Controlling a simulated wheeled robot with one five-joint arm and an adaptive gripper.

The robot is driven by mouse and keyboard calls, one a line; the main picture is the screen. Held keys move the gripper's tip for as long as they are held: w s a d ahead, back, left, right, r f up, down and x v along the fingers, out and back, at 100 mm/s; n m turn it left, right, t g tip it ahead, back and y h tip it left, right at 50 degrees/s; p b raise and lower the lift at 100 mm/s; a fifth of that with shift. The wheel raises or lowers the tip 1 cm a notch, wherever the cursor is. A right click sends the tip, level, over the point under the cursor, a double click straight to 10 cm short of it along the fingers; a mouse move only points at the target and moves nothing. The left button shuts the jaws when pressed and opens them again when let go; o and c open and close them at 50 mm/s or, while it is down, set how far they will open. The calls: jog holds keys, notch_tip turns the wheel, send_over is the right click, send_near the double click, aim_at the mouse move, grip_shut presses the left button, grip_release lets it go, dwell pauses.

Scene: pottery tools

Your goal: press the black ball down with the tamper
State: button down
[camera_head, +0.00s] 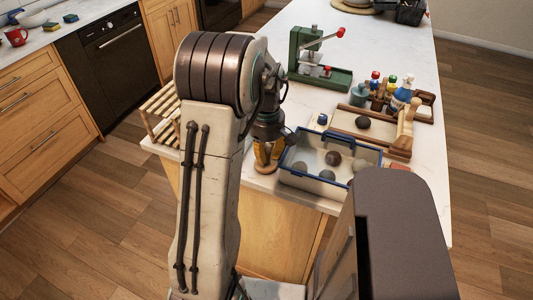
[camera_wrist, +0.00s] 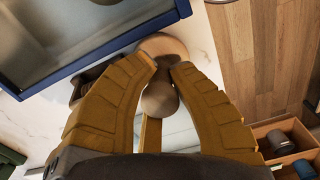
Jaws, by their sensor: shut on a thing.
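My gripper (camera_head: 268,156) hangs low by the counter's front edge, left of the blue-rimmed bin. In the wrist view, its yellow-brown fingers (camera_wrist: 164,62) are shut on the wooden tamper (camera_wrist: 160,100), which has a rounded knob and a pale round disc beyond the fingertips. The fingers hide part of the tamper, and I cannot tell whether it touches the counter. The black ball (camera_head: 362,122) lies on a wooden board (camera_head: 345,123) behind the bin, well to the right of my gripper and apart from it.
The blue-rimmed bin (camera_head: 311,181) holds several brown and grey balls; its rim shows close in the wrist view (camera_wrist: 105,52). A green press (camera_head: 325,75) stands behind. Bottles (camera_head: 401,92) and a wooden tool (camera_head: 405,130) stand right. A slatted rack (camera_head: 161,113) is left.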

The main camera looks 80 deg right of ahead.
jog(key=shift+f, duration=0.25)
jog(key=c, duration=1.2)
grip_release()
jog(key=shift+o, duration=0.2)
notch_tip(320, 180, up, 12)
jog(key=shift+r, duration=0.1)
